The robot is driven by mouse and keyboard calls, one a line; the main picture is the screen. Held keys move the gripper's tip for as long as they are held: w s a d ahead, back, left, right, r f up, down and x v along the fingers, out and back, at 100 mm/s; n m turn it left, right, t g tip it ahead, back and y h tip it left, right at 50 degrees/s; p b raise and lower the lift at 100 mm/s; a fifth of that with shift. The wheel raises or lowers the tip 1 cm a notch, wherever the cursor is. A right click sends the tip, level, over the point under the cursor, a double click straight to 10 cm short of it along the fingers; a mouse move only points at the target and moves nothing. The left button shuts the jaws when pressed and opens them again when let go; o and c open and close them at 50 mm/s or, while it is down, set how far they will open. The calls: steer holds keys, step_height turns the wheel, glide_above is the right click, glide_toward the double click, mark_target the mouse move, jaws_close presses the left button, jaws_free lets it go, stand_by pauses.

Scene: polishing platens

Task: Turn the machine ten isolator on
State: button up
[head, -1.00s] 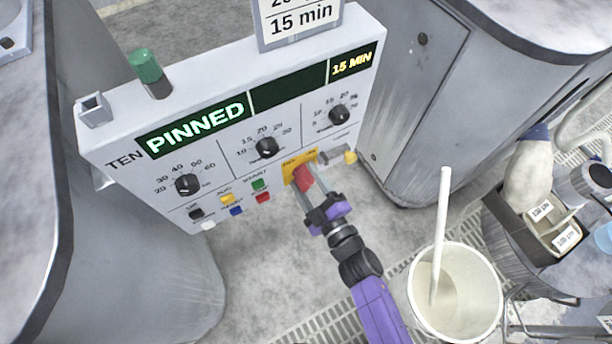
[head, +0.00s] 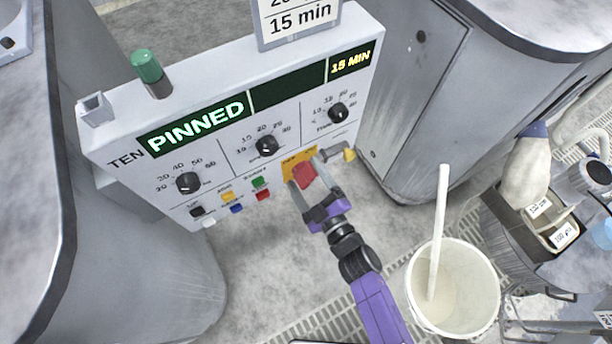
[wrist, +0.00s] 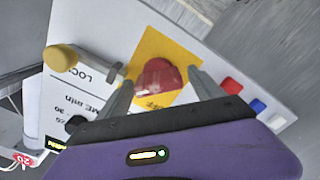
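The machine ten panel (head: 215,185) is a pale box marked TEN, with a green-lit display (head: 197,128) reading PINNED. Its isolator is a red knob (head: 304,174) on a yellow plate (head: 291,162) low on the panel's right half. The knob also shows in the wrist view (wrist: 157,77), on its yellow plate (wrist: 181,53). My gripper (head: 308,177) is open, with one finger on each side of the knob. In the wrist view gaps show between the knob and both fingers.
A grey lock part and a yellow knob (head: 349,155) sit just right of the isolator. Small coloured buttons (head: 258,182) lie to its left, black dials (head: 267,146) above. A white bucket with a stick (head: 489,290) stands right of my arm. Grey machine bodies flank the panel.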

steer(key=shift+d, duration=0.1)
steer(key=v, duration=0.7)
steer(key=shift+s+d+p, duration=0.15)
steer(key=shift+s+p, duration=0.15)
steer(key=shift+p, duration=0.05)
steer(key=s+d+r+m+h+p, duration=0.3)
steer(key=s+d+r+m+h, duration=0.2)
steer(key=s+r, duration=0.7)
steer(key=s+d+r+m+h+p, duration=0.4)
steer(key=s+d+r+m, duration=0.6)
steer(key=s+d+r, duration=0.3)
steer(key=shift+d+r+m+h, duration=0.3)
steer(key=shift+r+h, duration=0.2)
steer(key=shift+r, duration=0.6)
